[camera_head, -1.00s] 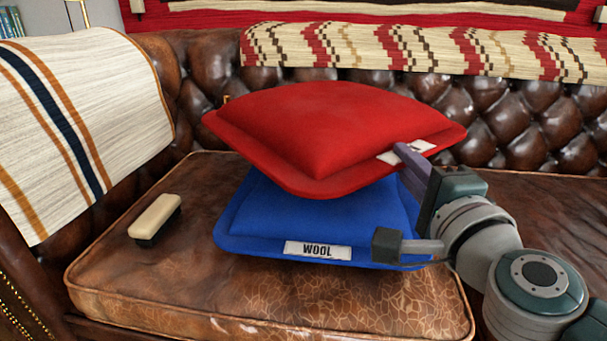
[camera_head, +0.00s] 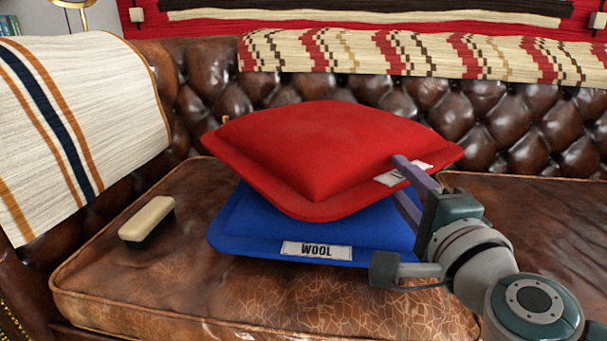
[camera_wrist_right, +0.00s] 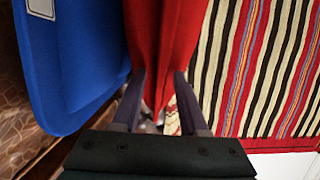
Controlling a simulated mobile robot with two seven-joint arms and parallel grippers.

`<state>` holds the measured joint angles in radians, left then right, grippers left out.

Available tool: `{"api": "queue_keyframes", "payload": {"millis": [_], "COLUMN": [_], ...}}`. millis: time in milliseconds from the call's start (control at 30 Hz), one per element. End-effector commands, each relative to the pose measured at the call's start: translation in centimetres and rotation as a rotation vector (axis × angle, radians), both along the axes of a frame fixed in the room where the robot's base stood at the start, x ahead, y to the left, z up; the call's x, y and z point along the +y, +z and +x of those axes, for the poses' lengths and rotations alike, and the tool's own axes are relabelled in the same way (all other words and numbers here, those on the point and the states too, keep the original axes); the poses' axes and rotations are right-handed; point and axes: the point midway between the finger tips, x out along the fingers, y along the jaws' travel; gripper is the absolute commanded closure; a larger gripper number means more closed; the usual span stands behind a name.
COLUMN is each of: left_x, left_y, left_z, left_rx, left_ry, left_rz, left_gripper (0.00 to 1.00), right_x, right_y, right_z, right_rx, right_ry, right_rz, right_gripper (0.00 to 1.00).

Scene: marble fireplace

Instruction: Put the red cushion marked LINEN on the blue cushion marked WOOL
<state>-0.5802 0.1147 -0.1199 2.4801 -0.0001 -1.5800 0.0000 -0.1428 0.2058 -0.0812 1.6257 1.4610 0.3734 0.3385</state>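The red cushion (camera_head: 320,150) lies over the blue cushion (camera_head: 240,225), tilted, with its near corner low over the blue one's front half. It appears to rest on it. The white label (camera_head: 388,178) on the red cushion is partly covered by a finger and cannot be read. The blue cushion's label reads WOOL. My right gripper (camera_head: 402,180) is open around the red cushion's right edge, one finger above it and one below. In the right wrist view the red cushion (camera_wrist_right: 165,40) stands between the parted fingers (camera_wrist_right: 157,85). My left gripper is not in view.
A cream-topped brush (camera_head: 148,218) lies on the brown leather seat (camera_head: 180,290), left of the cushions. A striped throw (camera_head: 80,120) covers the left armrest and a patterned one (camera_head: 400,52) the backrest. The seat's front left is clear.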

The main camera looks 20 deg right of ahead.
Motion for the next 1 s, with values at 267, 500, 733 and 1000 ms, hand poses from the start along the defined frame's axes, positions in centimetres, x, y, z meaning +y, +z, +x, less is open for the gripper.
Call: {"api": "queue_keyframes", "payload": {"millis": [267,500,733,1000], "left_x": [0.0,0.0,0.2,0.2], "left_y": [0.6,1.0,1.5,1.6], "left_z": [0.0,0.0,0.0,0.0], "left_rx": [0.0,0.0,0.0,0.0], "left_ry": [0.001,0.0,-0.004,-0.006], "left_rz": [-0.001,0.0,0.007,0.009], "left_gripper": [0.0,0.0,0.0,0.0], "right_x": [0.0,1.1,2.4,3.8], "right_y": [0.7,0.2,0.2,0.4], "right_z": [0.0,-4.1,-8.9,-11.3], "right_rx": [0.0,0.006,0.004,0.006], "right_ry": [0.0,0.0,0.002,0.03], "right_rz": [0.0,-0.002,0.0,-0.015], "right_gripper": [0.57,0.57,0.57,0.57]}}
